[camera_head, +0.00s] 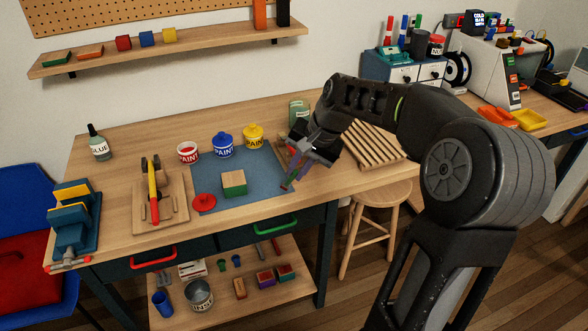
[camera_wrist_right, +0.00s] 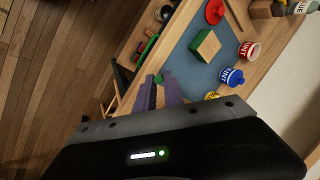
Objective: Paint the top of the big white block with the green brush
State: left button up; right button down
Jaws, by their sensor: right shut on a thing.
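My right gripper (camera_head: 299,160) is above the right edge of the blue-grey mat, pointing down. It is shut on a slim green thing, seemingly the green brush (camera_head: 288,183), whose green end also shows beyond the fingers in the right wrist view (camera_wrist_right: 158,78). Most of the brush is hidden by the fingers. A block (camera_head: 234,183) with a tan upper face and green sides sits on the mat, left of and apart from the brush; it also shows in the right wrist view (camera_wrist_right: 207,46). I see no plainly white block. My left gripper is not in view.
Red, blue and yellow paint pots (camera_head: 223,147) stand along the mat's back edge. A red lid (camera_head: 204,202) lies left of the block. A slatted wooden rack (camera_head: 372,146) is right of my gripper. The mat (camera_head: 262,178) is clear between block and brush.

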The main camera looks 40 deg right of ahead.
jog(key=shift+s, duration=0.15)
jog(key=shift+s+a+f+b, duration=0.1)
jog(key=shift+s+a+b, duration=0.2)
jog(key=shift+s, duration=0.5)
jog(key=shift+s+a+b, duration=0.2)
jog(key=shift+s+b, duration=0.05)
jog(key=shift+s, duration=0.5)
jog(key=s, duration=0.1)
jog(key=s+a+b, duration=0.1)
jog(key=s, duration=0.1)
jog(key=shift+s+a, duration=0.1)
notch_tip(320, 180, up, 6)
jog(key=p, duration=0.5)
